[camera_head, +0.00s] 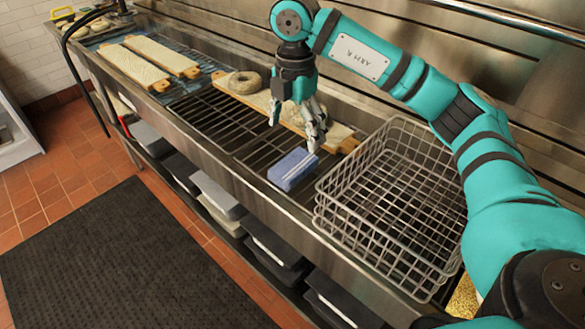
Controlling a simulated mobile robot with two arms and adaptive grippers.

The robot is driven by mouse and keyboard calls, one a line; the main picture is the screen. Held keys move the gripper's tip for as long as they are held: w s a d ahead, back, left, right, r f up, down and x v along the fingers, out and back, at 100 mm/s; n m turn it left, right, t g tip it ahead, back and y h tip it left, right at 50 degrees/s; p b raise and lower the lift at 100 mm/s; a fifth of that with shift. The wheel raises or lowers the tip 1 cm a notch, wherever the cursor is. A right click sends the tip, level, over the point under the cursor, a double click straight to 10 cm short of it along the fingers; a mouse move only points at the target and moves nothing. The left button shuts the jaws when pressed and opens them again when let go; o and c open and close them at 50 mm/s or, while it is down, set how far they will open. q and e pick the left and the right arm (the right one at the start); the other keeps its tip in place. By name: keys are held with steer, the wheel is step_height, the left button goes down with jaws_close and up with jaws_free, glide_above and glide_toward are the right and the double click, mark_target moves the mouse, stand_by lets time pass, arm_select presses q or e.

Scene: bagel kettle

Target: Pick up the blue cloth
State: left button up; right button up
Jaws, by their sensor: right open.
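The blue cloth (292,169) is a folded blue block with pale stripes. It lies on the dark metal grate, just left of the wire basket. My right gripper (294,137) hangs above and slightly behind the cloth, fingers pointing down. It is open and empty, and one finger comes close to the cloth's upper right corner in the picture. I cannot tell the exact height gap. My left gripper is not in view.
A wire basket (388,217) stands right of the cloth. Behind the gripper a board (240,86) holds a bagel (244,82). More long boards (148,62) lie at the far left. The grate (215,123) left of the cloth is clear.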

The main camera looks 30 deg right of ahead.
glide_above(294, 163)
step_height(294, 163, down, 4)
steer(key=shift+d+f, duration=0.1)
steer(key=shift+f, duration=0.45)
step_height(294, 163, down, 5)
steer(key=shift+r+p, duration=0.1)
steer(key=shift+p, duration=0.65)
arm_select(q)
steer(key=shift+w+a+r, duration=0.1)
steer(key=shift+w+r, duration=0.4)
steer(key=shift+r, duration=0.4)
arm_select(e)
steer(key=c, duration=1.3)
